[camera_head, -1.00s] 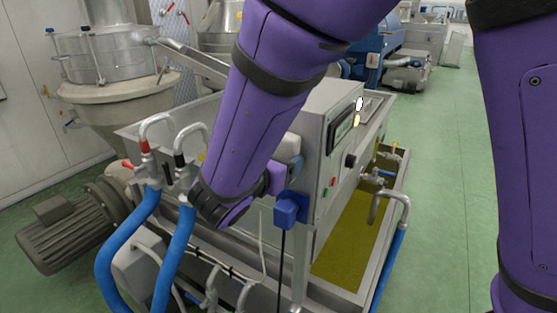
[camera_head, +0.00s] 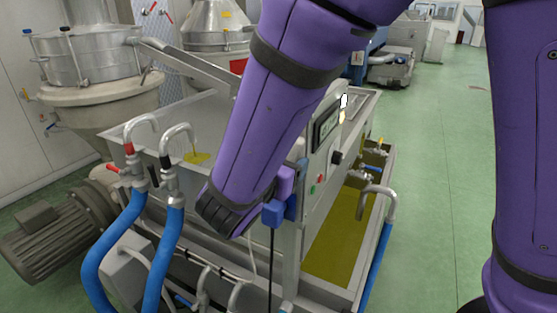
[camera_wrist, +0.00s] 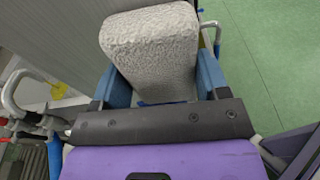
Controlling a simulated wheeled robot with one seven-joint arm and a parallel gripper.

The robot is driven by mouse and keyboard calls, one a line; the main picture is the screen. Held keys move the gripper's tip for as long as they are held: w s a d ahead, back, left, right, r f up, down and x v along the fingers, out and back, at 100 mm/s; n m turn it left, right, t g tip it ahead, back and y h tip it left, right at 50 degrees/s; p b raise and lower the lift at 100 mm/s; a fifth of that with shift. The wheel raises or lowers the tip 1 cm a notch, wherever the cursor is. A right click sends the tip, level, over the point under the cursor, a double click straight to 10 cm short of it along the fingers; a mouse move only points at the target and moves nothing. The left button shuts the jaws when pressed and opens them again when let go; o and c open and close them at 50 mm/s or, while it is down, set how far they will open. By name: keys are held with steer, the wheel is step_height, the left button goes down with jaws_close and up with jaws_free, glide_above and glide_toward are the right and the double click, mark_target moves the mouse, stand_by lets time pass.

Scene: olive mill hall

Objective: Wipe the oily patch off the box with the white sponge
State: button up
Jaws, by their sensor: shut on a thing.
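The white sponge (camera_wrist: 150,38) is a rough pale block in the wrist view. My gripper (camera_wrist: 160,78) is shut on it, with a blue finger on each side. In the head view my purple arm hides the sponge and most of the gripper. A yellow oily patch (camera_head: 197,157) shows on the pale steel top of the box-shaped machine (camera_head: 178,110), beside the hose fittings. It also shows at the left in the wrist view (camera_wrist: 63,90). In the head view the gripper end is right of the patch and apart from it.
Bent pipes with blue hoses (camera_head: 168,240) stand left of my arm. A grey control panel (camera_head: 326,125) is just right of it. An open tank of yellow oil (camera_head: 338,240) lies below the panel. A motor (camera_head: 45,245) stands at left. Green floor (camera_head: 440,150) is clear at right.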

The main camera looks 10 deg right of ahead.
steer(key=shift+w, duration=0.1)
steer(key=shift+w+a, duration=1.35)
steer(key=shift+a, duration=0.05)
steer(key=shift+r, duration=0.1)
steer(key=f+v, duration=0.1)
steer(key=v, duration=0.5)
steer(key=shift+a, duration=0.1)
steer(key=v, duration=0.3)
steer(key=shift+f, duration=0.25)
